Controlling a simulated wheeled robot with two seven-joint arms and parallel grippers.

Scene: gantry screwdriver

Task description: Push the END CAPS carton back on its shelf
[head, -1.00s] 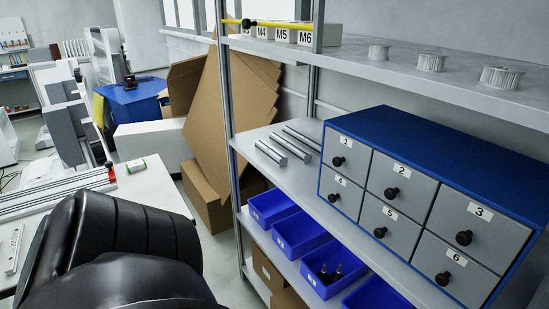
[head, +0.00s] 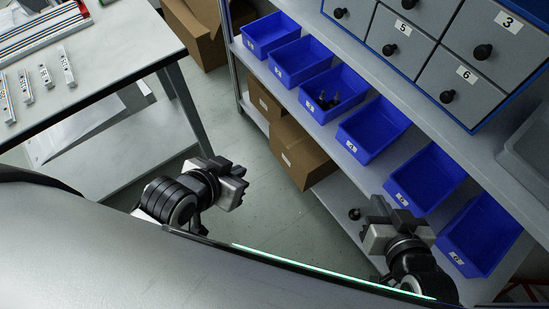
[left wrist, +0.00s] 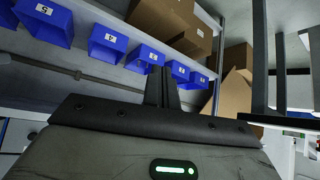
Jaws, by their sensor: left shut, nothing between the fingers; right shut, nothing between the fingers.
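Two brown cartons stand on the bottom shelf in the head view. The nearer, larger one (head: 298,152) appears to stick out a little past the shelf's front edge. The other (head: 264,101) sits farther back to the left. Their small labels are too small to read, so I cannot tell which is END CAPS. My left gripper (head: 238,184) is shut and empty over the floor, left of the larger carton and apart from it. Its closed fingers (left wrist: 161,88) also show in the left wrist view. My right gripper (head: 378,216) is shut and empty in front of the shelf at lower right.
Several blue bins (head: 373,130) line the shelf above the cartons. A grey drawer cabinet (head: 425,50) stands higher up. A white table (head: 110,55) with metal profiles is at the left. The floor (head: 245,135) between table and shelf is clear.

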